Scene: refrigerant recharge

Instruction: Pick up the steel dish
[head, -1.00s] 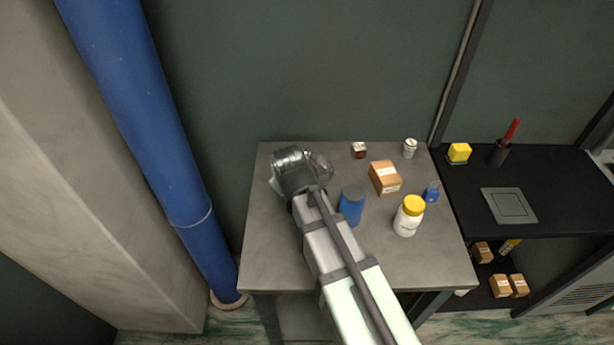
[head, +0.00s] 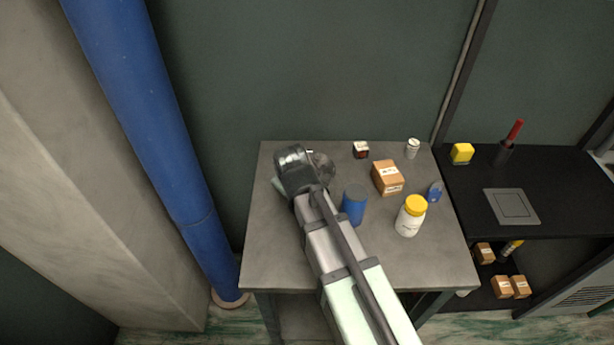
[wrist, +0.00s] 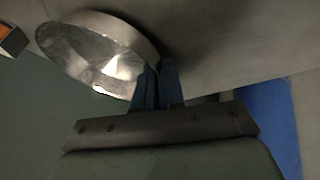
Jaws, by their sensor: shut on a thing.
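The steel dish (wrist: 98,48) is a shallow, shiny round dish. In the wrist view it is at the upper left, its rim between the fingers of my gripper (wrist: 157,80). In the head view the dish (head: 323,168) shows only in part beside my gripper, near the back left of the grey table. My gripper is shut on the dish's rim. My wrist and arm hide the fingertips and part of the dish in the head view. I cannot tell whether the dish is clear of the table.
On the grey table (head: 270,255) stand a blue cylinder (head: 354,207) close to my arm, a cardboard box (head: 387,178), a yellow-lidded white jar (head: 410,218), a blue tag-like item (head: 434,192), a small dark-red box (head: 361,150) and a white can (head: 412,148). A blue pipe (head: 150,120) rises at left.

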